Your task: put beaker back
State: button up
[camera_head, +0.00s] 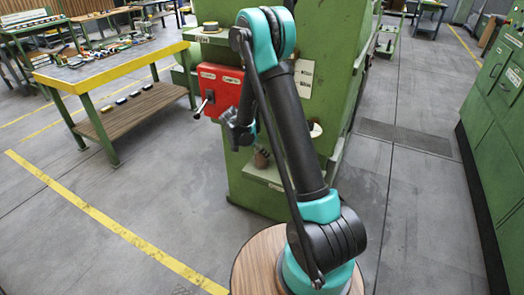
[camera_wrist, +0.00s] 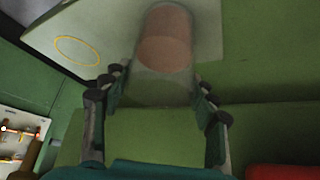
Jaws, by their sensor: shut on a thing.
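The beaker (camera_wrist: 165,55) is clear glass with reddish-brown contents. In the wrist view it stands out between the fingers of my gripper (camera_wrist: 160,88), which is shut on it. In the head view the beaker (camera_head: 262,158) is a small brownish shape at the green machine, partly hidden by my arm. A pale shelf (camera_wrist: 110,28) lies behind the beaker in the wrist view, with a yellow ring (camera_wrist: 77,50) marked on it. The beaker is beside the ring, not over it in this view. I cannot tell whether the beaker touches the shelf. My gripper is mostly hidden in the head view.
The green machine (camera_head: 330,60) stands directly ahead, with a red box and handle (camera_head: 220,88) on its left side. A yellow-edged workbench (camera_head: 110,62) with tools is at the left. Green cabinets (camera_head: 498,110) line the right. The floor between is largely clear.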

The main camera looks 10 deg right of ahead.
jog(key=o, duration=1.5)
jog(key=shift+c, duration=0.2)
jog(key=v, duration=1.2)
jog(key=s+d+r+n+y, duration=0.2)
jog(key=s+d+n, duration=0.2)
jog(key=s, duration=0.3)
jog(key=s+d+r+n+y, duration=0.1)
jog(key=s+d+r+n, duration=0.15)
jog(key=s+d, duration=0.4)
jog(key=s+f+n+t+y, duration=0.2)
jog(key=s+n, duration=0.5)
jog(key=s, duration=0.7)
jog(key=shift+s+a+f+y, duration=0.2)
jog(key=shift+s+f+y, duration=0.2)
jog(key=shift+f+y, duration=0.15)
jog(key=shift+n, duration=0.25)
